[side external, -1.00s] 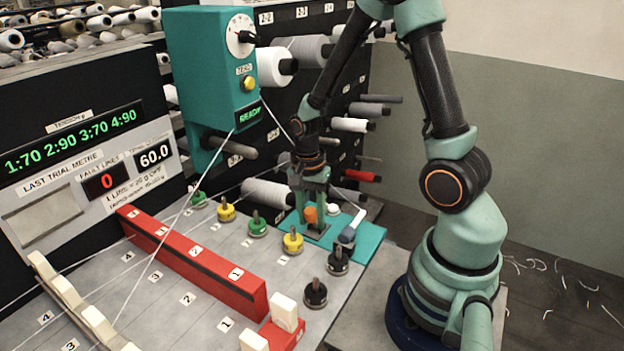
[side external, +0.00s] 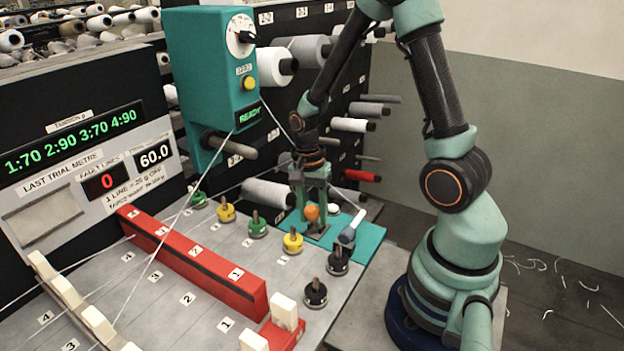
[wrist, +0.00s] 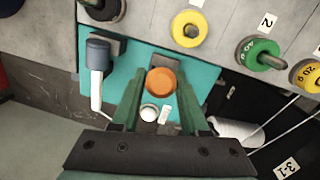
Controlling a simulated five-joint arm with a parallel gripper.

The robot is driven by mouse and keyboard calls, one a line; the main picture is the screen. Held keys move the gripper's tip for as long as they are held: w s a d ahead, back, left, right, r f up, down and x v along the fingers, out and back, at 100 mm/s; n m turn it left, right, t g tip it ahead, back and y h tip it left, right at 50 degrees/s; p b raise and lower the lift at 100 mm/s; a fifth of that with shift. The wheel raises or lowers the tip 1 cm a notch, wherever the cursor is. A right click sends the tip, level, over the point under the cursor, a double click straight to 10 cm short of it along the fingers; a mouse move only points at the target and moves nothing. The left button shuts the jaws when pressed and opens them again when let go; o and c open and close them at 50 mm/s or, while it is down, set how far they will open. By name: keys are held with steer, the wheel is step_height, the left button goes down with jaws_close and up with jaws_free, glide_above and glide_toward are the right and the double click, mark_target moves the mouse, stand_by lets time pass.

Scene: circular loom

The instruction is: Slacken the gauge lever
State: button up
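An orange round knob (side external: 312,212) stands on a teal plate (side external: 368,244). My gripper (side external: 316,205) points down over this plate. In the wrist view, the fingers of my gripper (wrist: 161,90) stand on either side of the orange knob (wrist: 161,82), with what looks like a small gap on each side. A lever with a blue-grey grip (side external: 347,237) and a pale bar lies at the plate's right side; it also shows in the wrist view (wrist: 98,55), left of my fingers and apart from them. No label tells which part is the gauge lever.
A white round button (wrist: 149,112) lies close behind the knob. Black (side external: 337,262), yellow (side external: 293,241) and green weights stand left and in front of the plate. A teal tension box (side external: 212,75) reads READY. Threads and a red numbered rail (side external: 195,258) cross the left.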

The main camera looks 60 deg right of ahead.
steer(key=shift+o, duration=1.1)
steer(key=shift+r, duration=0.1)
step_height(320, 180, up, 12)
steer(key=w, duration=0.1)
steer(key=shift+w+d, duration=0.15)
steer(key=shift+d, duration=0.05)
